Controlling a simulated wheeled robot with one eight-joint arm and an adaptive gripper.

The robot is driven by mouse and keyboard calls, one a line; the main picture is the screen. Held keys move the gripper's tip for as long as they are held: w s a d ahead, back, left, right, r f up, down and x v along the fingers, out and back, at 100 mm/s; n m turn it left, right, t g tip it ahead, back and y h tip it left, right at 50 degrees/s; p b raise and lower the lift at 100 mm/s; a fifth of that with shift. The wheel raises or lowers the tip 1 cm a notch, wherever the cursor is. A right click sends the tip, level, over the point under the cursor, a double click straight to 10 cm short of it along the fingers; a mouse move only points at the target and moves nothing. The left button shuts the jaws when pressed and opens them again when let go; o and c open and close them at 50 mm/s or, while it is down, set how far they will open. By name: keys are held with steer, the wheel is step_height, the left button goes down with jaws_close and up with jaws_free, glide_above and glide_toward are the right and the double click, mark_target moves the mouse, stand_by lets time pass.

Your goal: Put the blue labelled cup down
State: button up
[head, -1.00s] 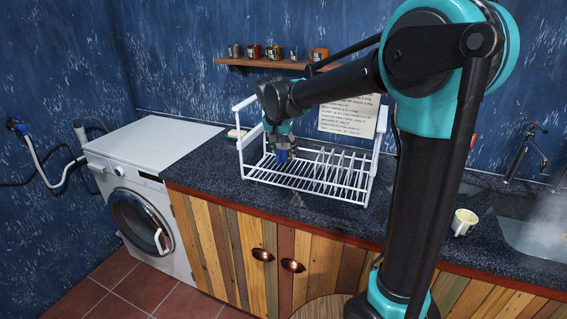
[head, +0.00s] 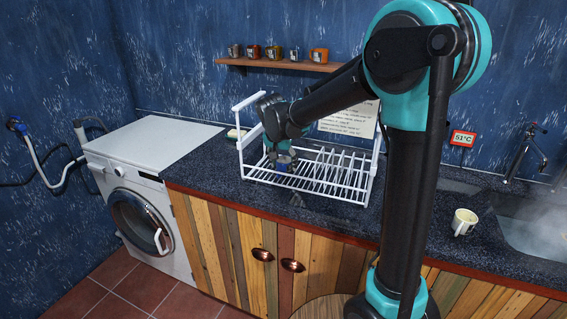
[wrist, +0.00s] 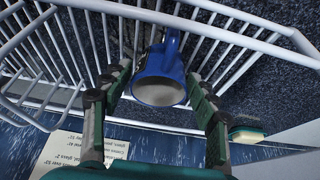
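The blue cup (head: 284,163) is low in the white dish rack (head: 247,172), towards its left part. In the wrist view the cup (wrist: 160,80) shows its open mouth towards the camera, with its handle at the top. No label can be read. My gripper (head: 282,147) is just above and around the cup. In the wrist view its two fingers (wrist: 160,72) are on either side of the cup, with narrow gaps, so it looks open. Rack bars lie directly behind the cup; whether its base bears on them is hard to see.
A cream mug (head: 464,222) stands near the steaming sink (head: 530,235). A shelf (head: 270,63) holds several mugs. A sponge (head: 236,134) lies behind the rack's left end.

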steer(key=shift+o, duration=0.7)
steer(key=shift+r, duration=0.2)
steer(key=v, duration=1.2)
